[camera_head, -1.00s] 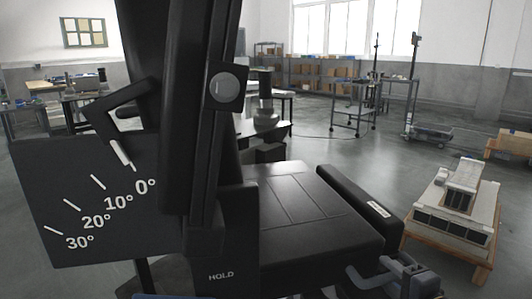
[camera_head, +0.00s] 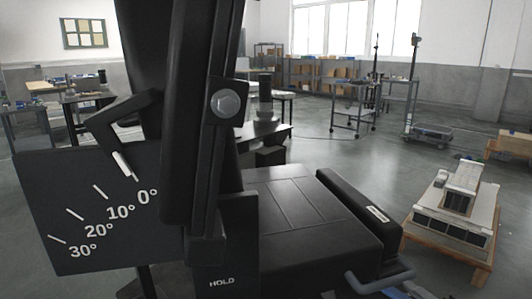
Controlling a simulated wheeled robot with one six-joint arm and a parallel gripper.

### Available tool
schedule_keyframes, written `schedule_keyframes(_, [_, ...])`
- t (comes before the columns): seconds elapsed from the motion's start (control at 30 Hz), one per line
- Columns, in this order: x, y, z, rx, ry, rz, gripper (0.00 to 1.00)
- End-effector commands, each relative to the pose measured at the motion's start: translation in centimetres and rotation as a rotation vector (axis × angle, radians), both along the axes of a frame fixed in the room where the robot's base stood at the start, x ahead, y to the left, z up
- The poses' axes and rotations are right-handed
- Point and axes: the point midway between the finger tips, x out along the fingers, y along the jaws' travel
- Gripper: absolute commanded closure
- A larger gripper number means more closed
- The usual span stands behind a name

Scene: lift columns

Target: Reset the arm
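A black upright device with a flat pad (camera_head: 290,215) fills the middle of the head view. Its dark angle plate (camera_head: 90,240) at the left carries white marks from 0° to 30°. A white pointer (camera_head: 122,164) on a black bent arm (camera_head: 118,118) lines up with the 0° mark. A round grey knob (camera_head: 225,102) sits on the black upright, and the word HOLD (camera_head: 221,282) shows low on it. A blue-grey part (camera_head: 372,284), possibly my gripper, is cut off at the bottom edge near the pad's front right corner. Its fingers cannot be made out.
A white block model (camera_head: 450,212) stands on a low wooden platform (camera_head: 440,254) at the right. Workbenches and a wheeled rack (camera_head: 372,105) stand farther back. Shelves with boxes (camera_head: 325,72) line the back wall. Grey floor is open between the pad and the racks.

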Motion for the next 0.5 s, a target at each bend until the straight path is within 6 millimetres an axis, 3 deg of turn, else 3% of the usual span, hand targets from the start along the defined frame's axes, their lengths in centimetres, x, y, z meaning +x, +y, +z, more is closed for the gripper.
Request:
schedule_keyframes(0.37, [-3.2,-0.9,0.8,0.001,0.0,-0.004,0.62])
schedule_keyframes(0.5, [-2.2,-0.5,0.4,0.0,0.001,0.005,0.62])
